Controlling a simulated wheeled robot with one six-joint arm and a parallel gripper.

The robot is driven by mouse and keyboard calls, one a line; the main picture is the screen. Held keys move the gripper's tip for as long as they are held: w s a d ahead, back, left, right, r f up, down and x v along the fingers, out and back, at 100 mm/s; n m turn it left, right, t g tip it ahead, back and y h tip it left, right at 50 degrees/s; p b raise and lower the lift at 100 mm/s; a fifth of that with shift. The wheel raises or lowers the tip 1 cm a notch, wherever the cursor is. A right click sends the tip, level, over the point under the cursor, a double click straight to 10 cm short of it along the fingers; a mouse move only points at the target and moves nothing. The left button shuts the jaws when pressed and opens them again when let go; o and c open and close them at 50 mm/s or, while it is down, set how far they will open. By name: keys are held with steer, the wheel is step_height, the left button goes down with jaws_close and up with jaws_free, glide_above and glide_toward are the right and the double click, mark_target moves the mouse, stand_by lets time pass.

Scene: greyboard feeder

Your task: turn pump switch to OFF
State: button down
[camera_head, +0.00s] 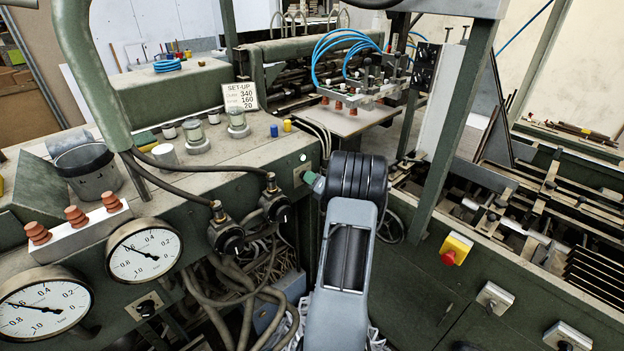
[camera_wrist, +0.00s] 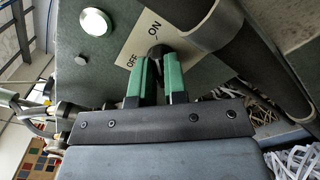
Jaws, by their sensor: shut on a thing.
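The pump switch (camera_wrist: 157,51) is a small dark knob on a pale label plate (camera_wrist: 134,50) marked OFF and ON, in the upper middle of the wrist view. My gripper (camera_wrist: 159,76) has green-padded fingers, which are shut on the knob from both sides. The fingers hide most of the knob, so I cannot tell which mark it points to. In the head view my gripper (camera_head: 316,183) reaches the side of the green machine panel, and the label plate (camera_head: 302,172) shows just left of it. The knob itself is hidden there.
A round white lamp (camera_wrist: 95,21) sits beside the label. A thick dark pipe (camera_wrist: 262,62) runs close to the right of my fingers. In the head view, black valves with hoses (camera_head: 228,236) stand left of my arm, and a red button on a yellow box (camera_head: 455,248) is to the right.

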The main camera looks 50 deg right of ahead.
steer(key=shift+f, duration=0.1)
steer(key=n+b, duration=0.6)
steer(key=b, duration=0.3)
steer(key=n+b, duration=0.6)
steer(key=b, duration=0.3)
steer(key=n+b, duration=0.5)
steer(key=b, duration=0.4)
steer(key=shift+a+n+b, duration=0.3)
steer(key=shift+a+n, duration=0.1)
steer(key=c, duration=1.2)
jaws_free()
steer(key=shift+o, duration=0.2)
steer(key=shift+s, duration=0.1)
steer(key=s+a, duration=0.1)
steer(key=s, duration=1.2)
steer(key=shift+s, duration=0.25)
